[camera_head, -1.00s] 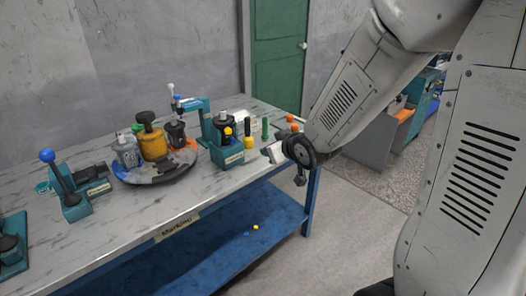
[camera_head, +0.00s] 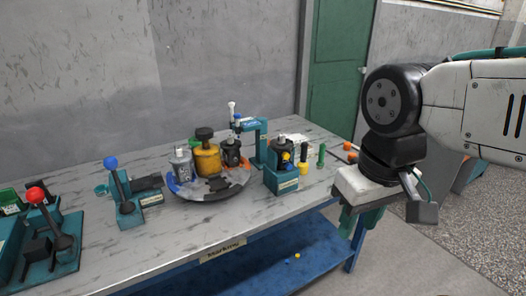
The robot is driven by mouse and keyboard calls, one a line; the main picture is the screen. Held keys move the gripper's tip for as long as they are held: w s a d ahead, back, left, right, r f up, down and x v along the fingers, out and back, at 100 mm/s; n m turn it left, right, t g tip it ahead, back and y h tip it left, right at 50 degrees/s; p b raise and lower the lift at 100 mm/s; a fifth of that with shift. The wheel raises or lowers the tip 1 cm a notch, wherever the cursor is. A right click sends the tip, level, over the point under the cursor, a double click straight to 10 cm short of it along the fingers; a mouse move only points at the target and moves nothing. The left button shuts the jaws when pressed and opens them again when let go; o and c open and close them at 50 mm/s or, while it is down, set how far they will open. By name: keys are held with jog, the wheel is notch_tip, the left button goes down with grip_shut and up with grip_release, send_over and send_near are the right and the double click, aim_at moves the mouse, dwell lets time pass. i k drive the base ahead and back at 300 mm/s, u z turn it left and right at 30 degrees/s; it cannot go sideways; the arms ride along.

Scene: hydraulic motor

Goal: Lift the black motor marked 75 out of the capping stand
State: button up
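A black motor (camera_head: 283,146) with a light metal top sits upright in a teal box-like stand (camera_head: 287,185) near the right end of the workbench. Its number is too small to read. A small yellow piece and a blue piece show at the motor's front, and the stand hides its lower part. The stand's label is unreadable, so I cannot be sure it is the capping stand. My gripper (camera_head: 359,220) points down to the right of the stand and in front of it, clear of the motor. Its two green fingers are apart, with nothing seen between them.
A round tray (camera_head: 212,193) left of the stand holds grey, yellow and black motors. A teal press (camera_head: 261,143) stands behind the stand. Yellow-black and green upright pegs (camera_head: 321,156) stand at its right. Lever fixtures (camera_head: 125,205) occupy the bench's left.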

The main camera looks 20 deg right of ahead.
aim_at(281, 145)
jog(key=z, duration=0.2)
jog(key=i, duration=0.85)
jog(key=z, duration=0.6)
